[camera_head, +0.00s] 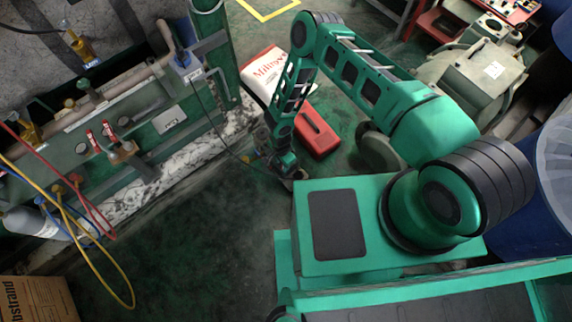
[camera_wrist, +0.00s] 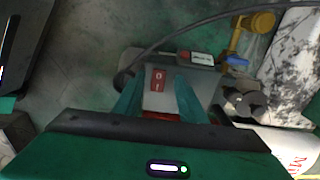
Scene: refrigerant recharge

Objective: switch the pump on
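The pump (camera_wrist: 203,86) shows in the wrist view as a grey body with a red rocker switch (camera_wrist: 158,80) marked 0 and I. My gripper (camera_wrist: 158,88) is open, with its two teal fingers apart on the left and right of the switch. Nothing is held between them. I cannot tell whether the fingertips touch the pump, or which way the rocker is set. In the head view my gripper (camera_head: 284,162) points down near the floor and largely hides the pump.
A black cable (camera_wrist: 190,35) crosses above the switch in the wrist view, near a yellow-capped part (camera_wrist: 250,32). A red box (camera_head: 316,130) and a white and red sack (camera_head: 262,72) lie close by. A green bench frame (camera_head: 170,118) with hoses stands left.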

